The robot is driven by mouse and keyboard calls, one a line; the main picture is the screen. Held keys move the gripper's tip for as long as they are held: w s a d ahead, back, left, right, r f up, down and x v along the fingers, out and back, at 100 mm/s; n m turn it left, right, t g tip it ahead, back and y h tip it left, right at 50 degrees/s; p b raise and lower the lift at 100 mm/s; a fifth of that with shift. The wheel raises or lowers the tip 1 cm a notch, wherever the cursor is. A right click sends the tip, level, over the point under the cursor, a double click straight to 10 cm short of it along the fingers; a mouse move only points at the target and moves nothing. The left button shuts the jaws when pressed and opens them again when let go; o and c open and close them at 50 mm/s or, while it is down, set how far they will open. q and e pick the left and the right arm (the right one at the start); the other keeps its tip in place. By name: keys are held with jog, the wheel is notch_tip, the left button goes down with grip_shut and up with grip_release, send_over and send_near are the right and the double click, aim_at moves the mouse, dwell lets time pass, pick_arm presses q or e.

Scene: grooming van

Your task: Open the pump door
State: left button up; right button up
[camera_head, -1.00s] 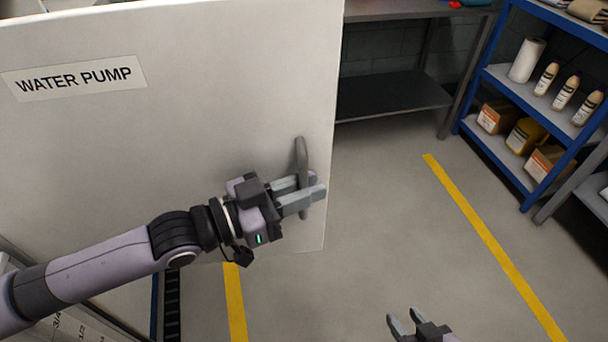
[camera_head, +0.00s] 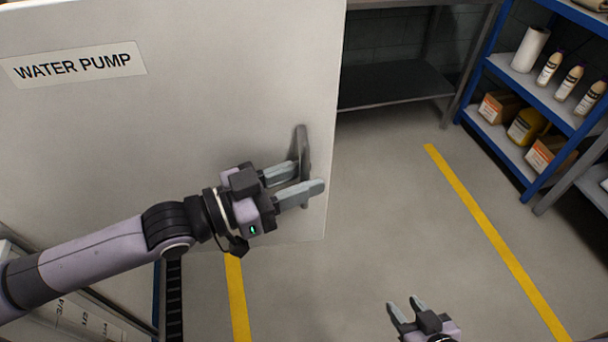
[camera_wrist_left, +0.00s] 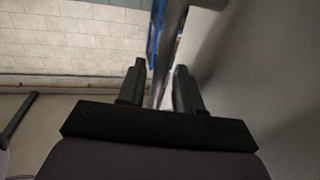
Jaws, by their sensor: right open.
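The pump door is a white panel (camera_head: 200,120) with a "WATER PUMP" label (camera_head: 80,65), filling the left of the head view. It stands out over the floor, its free edge to the right. A grey upright bar handle (camera_head: 304,150) is near that edge. My left gripper (camera_head: 305,182) is at the handle with its fingers spread. In the left wrist view the handle (camera_wrist_left: 168,45) runs between the two fingertips (camera_wrist_left: 160,75), with gaps beside it. My right gripper (camera_head: 405,306) is open and empty, low in the head view, away from the door.
A blue shelf rack (camera_head: 490,135) with bottles, boxes and a paper roll stands at the right. A grey metal bench (camera_head: 395,88) is at the back. Yellow lines (camera_head: 490,230) mark the floor, which is clear right of the door.

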pick_arm(q)
jog(key=b+v, duration=0.1)
jog(key=v, duration=0.5)
jog(key=shift+a, duration=0.1)
dwell(0.5)
notch_tip(320, 180, down, 9)
jog(key=s+a+n+t+y, duration=0.25)
jog(key=n+y, duration=0.35)
jog(key=y, duration=0.3)
jog(key=s+a+f+n+g+y, duration=0.5)
jog(key=s+a+f+g+y, duration=0.3)
jog(key=s+a, duration=0.6)
jog(key=w+d+f+t+h, duration=0.2)
jog(key=w+f+t+h, duration=0.1)
jog(key=w+f+t, duration=0.4)
jog(key=shift+w+d+f+m+t+p, duration=0.2)
jog(key=shift+f+m+t+p, duration=0.25)
jog(key=shift+f, duration=0.85)
jog(key=shift+w, duration=0.1)
